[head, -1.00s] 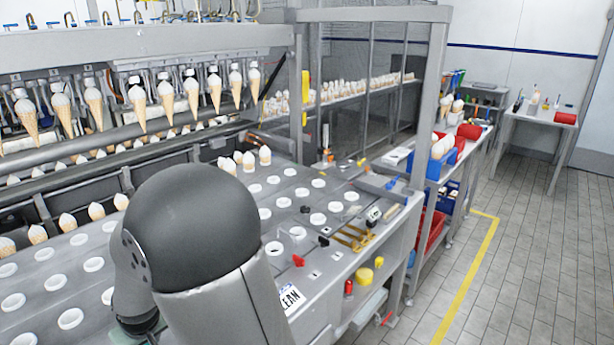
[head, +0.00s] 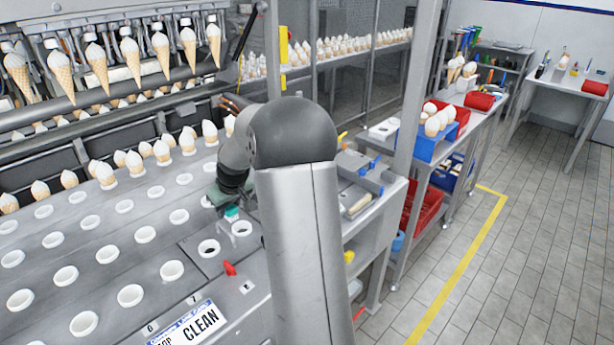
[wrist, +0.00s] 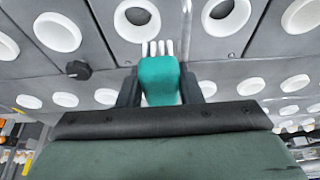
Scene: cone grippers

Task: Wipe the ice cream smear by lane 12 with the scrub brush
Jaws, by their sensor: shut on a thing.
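My gripper (wrist: 160,90) is shut on the scrub brush (wrist: 158,72), which has a teal body and white bristles pointing away from the gripper. In the wrist view the bristles lie over the grey lane plates between white-rimmed holes (wrist: 137,18); I cannot tell whether they touch. In the head view the teal brush (head: 232,213) shows as a small patch just above the plates, beside an empty holder ring (head: 242,229). My arm hides the area to its right. I cannot make out an ice cream smear or a lane 12 mark in either view.
A dark knob (wrist: 78,70) stands on the plates near the brush. Cones (head: 163,152) stand in the rear holders, and more hang above. The floor at right is clear.

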